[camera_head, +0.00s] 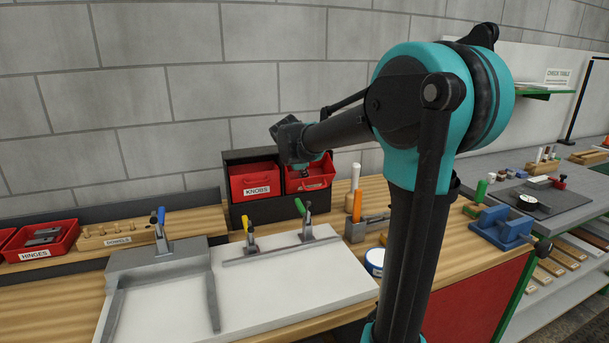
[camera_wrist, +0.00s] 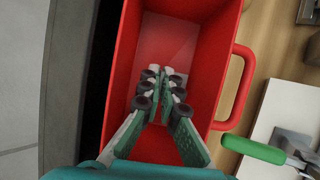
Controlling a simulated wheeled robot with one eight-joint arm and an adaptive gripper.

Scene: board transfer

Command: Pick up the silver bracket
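My gripper (camera_wrist: 164,76) points down into a red bin (camera_wrist: 232,95) in the wrist view. Its two green fingers with dark round joints come close together, with a narrow gap at the tips. I cannot tell whether anything is between them. A pale greyish patch (camera_wrist: 168,40) lies inside the bin beyond the fingertips; I cannot tell whether it is the silver bracket or bare floor. In the head view my gripper is over the right-hand red bin (camera_head: 318,184), beside the bin labelled KNOBS (camera_head: 254,182). No silver bracket shows clearly there.
A white board (camera_head: 300,285) with toggle clamps (camera_head: 306,222) lies in front of the bins. An orange-handled tool (camera_head: 357,205) and a pale cylinder stand to the right. A HINGES bin (camera_head: 40,240) holds grey metal pieces at far left. A black rack surrounds the bins.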

